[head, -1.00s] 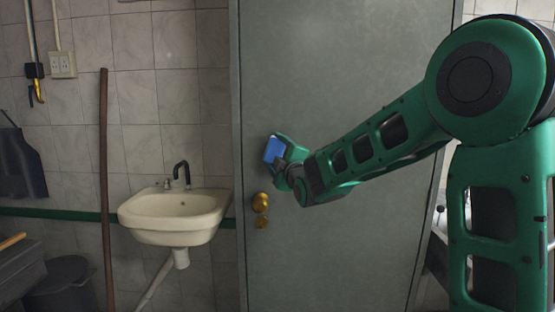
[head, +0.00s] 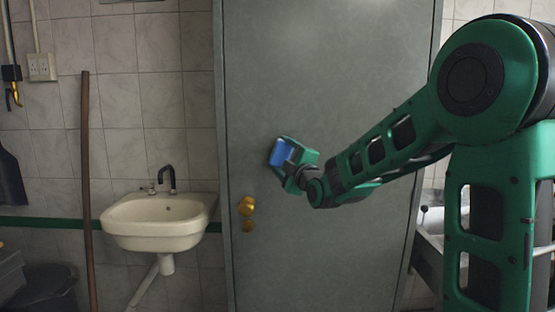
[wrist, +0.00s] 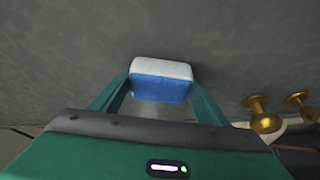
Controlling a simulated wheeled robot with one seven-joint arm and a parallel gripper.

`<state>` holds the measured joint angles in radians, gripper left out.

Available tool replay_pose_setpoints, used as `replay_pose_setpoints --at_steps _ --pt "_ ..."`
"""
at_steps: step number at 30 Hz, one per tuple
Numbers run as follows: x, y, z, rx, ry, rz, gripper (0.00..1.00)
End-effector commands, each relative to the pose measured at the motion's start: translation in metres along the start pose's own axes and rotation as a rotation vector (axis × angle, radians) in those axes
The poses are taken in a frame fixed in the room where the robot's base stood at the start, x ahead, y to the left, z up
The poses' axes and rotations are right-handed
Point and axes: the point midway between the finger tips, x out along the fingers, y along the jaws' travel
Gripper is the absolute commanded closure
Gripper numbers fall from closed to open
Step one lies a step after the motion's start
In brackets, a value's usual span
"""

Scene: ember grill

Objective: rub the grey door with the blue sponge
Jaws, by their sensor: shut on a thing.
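The grey door (head: 340,70) stands upright and fills the middle of the head view. It also fills most of the wrist view (wrist: 230,45). My gripper (head: 283,150) is in front of the door, above and right of the brass knob. It is shut on the blue sponge (head: 284,156). In the wrist view the sponge (wrist: 160,88) sits between the two green fingers, with a white layer on its door side. The white face is at or very near the door; I cannot tell if it touches.
A brass knob (head: 246,206) sticks out near the door's left edge, with a smaller brass fitting (head: 248,226) below. A cream sink (head: 160,222) and a brown pole (head: 88,190) stand left of the door. The door's face around the sponge is clear.

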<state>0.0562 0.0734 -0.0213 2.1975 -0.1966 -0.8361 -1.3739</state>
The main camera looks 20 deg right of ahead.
Motion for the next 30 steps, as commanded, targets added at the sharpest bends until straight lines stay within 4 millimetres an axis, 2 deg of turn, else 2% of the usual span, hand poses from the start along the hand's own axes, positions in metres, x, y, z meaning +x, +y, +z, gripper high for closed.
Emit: replay_pose_setpoints --at_steps 11,21,30 --pt "-0.006 0.005 0.013 0.0 -0.001 0.0 0.5" --pt "-0.013 0.014 0.037 0.001 -0.002 0.0 0.5" --pt "-0.016 0.017 0.044 0.0 0.0 0.0 0.5"
